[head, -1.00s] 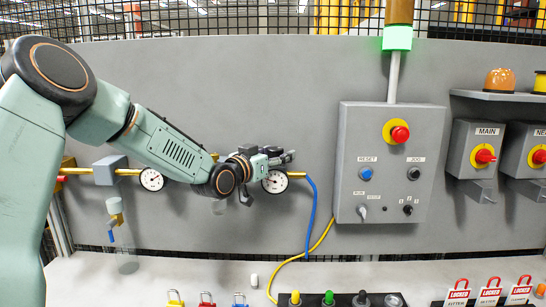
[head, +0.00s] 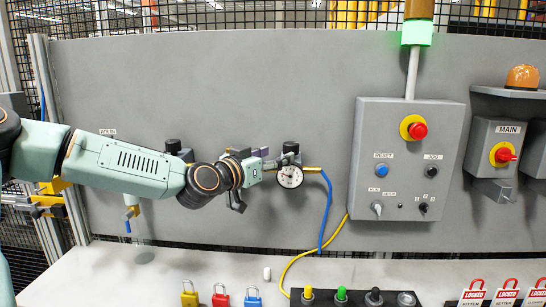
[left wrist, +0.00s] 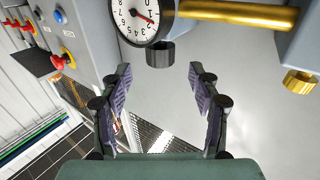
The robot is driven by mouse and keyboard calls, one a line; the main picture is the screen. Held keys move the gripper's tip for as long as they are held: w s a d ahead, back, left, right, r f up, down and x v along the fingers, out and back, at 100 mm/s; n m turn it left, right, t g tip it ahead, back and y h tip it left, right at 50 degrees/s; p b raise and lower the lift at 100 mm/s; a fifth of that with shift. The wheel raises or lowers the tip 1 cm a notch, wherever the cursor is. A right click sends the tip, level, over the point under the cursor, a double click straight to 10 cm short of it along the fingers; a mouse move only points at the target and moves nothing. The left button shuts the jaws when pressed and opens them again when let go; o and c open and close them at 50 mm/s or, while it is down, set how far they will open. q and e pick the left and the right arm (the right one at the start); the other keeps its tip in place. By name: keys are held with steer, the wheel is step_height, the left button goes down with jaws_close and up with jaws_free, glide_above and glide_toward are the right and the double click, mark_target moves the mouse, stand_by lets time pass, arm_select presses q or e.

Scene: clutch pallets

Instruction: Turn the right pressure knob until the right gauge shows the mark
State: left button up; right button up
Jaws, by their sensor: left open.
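The right gauge (head: 290,177) is a small white dial with a black rim, its front unhidden. In the left wrist view the gauge (left wrist: 142,18) is cut by the top edge, with a red needle. Its mark is not clear. The dark right pressure knob (head: 291,147) stands just above the gauge in the head view. My left gripper (head: 268,159) is just left of the knob, pointing right. In the left wrist view its two fingers (left wrist: 160,75) are apart with nothing between them. My right gripper is out of view.
A grey control box (head: 408,215) hangs right of the gauge. A blue hose (head: 328,205) and a yellow cable (head: 310,255) run downward. Another dark knob (head: 173,146) is behind my left forearm. Padlocks (head: 221,296) stand on the bench front.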

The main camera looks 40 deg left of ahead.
mark_target(286, 150)
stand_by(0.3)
arm_select(q)
steer(key=shift+a+r+p, duration=0.1)
steer(key=shift+r+p, duration=0.1)
steer(key=shift+p, duration=0.35)
steer(key=shift+a+m+h+p, duration=0.2)
steer(key=shift+m+h+p, duration=0.2)
steer(key=shift+h, duration=0.2)
steer(key=shift+a+f+b, duration=0.2)
steer(key=shift+b, duration=0.1)
steer(key=shift+w, duration=0.2)
steer(key=shift+w+d+f+b, duration=0.1)
steer(key=shift+w+d+b, duration=0.25)
steer(key=shift+w, duration=0.3)
steer(key=shift+w+d+b, duration=0.1)
steer(key=shift+w+b, duration=0.3)
steer(key=shift+w, duration=0.2)
steer(key=shift+w+a, duration=0.15)
steer(key=shift+w, duration=0.45)
steer(key=shift+w+d, duration=0.2)
steer(key=shift+w, duration=0.75)
steer(key=shift+w+d, duration=0.15)
steer(key=shift+w, duration=0.75)
